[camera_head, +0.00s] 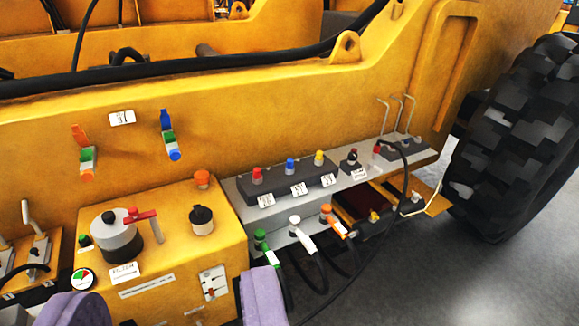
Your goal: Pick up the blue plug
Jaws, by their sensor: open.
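A small blue plug (290,166) stands upright in a dark block (316,187) on the grey ledge, between a red plug (257,175) on its left and a yellow plug (319,158) on its right. A white label (299,188) is on the block in front of it. My gripper (168,288) shows as two purple fingers at the bottom edge, wide apart and empty. The blue plug is above and to the right of the right finger, apart from it.
Green (261,239), white (299,231) and orange (332,222) hose ends sit below the ledge, with black hoses hanging. A yellow box (180,245) with a filter cap stands left. Thin metal hooks (397,113) rise at right, near a large tyre (515,135).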

